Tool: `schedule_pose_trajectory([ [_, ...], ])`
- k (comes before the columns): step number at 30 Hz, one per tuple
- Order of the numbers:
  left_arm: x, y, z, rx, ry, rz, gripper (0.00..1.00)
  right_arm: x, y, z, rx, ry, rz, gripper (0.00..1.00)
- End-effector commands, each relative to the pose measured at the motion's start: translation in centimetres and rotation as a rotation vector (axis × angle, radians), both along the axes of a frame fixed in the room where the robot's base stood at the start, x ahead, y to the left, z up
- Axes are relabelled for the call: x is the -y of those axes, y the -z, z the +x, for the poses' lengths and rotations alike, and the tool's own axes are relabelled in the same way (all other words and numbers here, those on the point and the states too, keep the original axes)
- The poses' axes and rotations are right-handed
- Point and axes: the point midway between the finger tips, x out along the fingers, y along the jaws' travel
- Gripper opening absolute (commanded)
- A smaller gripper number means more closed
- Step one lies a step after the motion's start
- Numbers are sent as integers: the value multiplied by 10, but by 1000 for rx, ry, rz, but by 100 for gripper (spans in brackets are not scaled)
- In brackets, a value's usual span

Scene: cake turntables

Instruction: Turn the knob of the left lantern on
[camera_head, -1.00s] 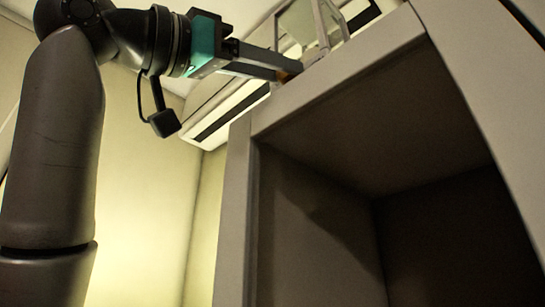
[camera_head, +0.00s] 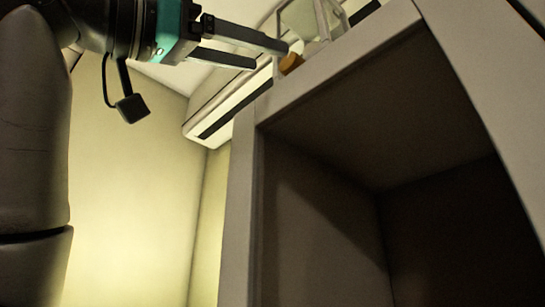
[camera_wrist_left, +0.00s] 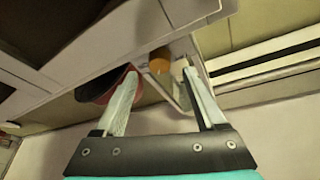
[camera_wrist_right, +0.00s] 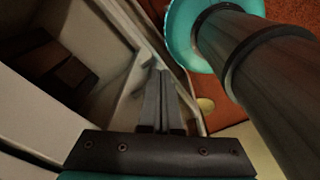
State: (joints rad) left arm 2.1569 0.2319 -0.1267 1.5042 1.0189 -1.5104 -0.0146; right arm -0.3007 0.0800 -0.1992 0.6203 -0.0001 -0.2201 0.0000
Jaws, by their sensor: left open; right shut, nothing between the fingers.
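A lantern (camera_head: 322,18) with a pale frame stands on top of the cabinet at its front edge, its upper part cut off by the picture. Its orange knob (camera_head: 291,63) faces my left gripper (camera_head: 270,56). The left gripper is open, its fingers pointing at the knob from the left. In the left wrist view, the knob (camera_wrist_left: 159,66) shows between and just beyond the fingertips (camera_wrist_left: 160,73); I cannot tell whether a finger touches it. My right gripper (camera_wrist_right: 163,72) is shut and empty, low beside a pale cabinet wall, away from the lantern.
The pale cabinet (camera_head: 340,75) has a dark open compartment below the lantern. A white wall unit with a dark slot (camera_head: 235,110) hangs behind. A dark red object (camera_wrist_left: 98,88) lies left of the knob in the left wrist view. Open air lies left of the cabinet.

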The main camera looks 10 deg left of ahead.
Motion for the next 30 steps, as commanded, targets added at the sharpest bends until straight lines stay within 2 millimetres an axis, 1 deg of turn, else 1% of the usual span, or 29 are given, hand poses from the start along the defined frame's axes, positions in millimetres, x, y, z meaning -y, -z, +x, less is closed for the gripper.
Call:
schedule_pose_trajectory([
  [1, -11, 8, -9, 5, -2, -3, 72, 0, 10, 0, 0, 0, 0, 0],
  [6, -40, 21, -36, 4, -2, -4, 72, 0, 25, 0, 0, 0, 0, 0],
  [9, -55, 27, -50, 3, -2, -3, 72, -1, 31, 0, 0, 0, 1, 0],
  [13, -69, 33, -62, 2, 0, -3, 72, -1, 36, 0, 0, 0, 1, 0],
  [19, -78, 37, -71, -1, 1, 0, 72, -1, 39, 0, 0, 0, 1, 0],
  [27, -79, 36, -72, 1, 1, 0, 72, -1, 39, 0, 0, -1, 1, 0],
  [30, -79, 36, -72, 1, 1, 0, 74, -1, 39, 0, 1, -1, 1, 0],
])
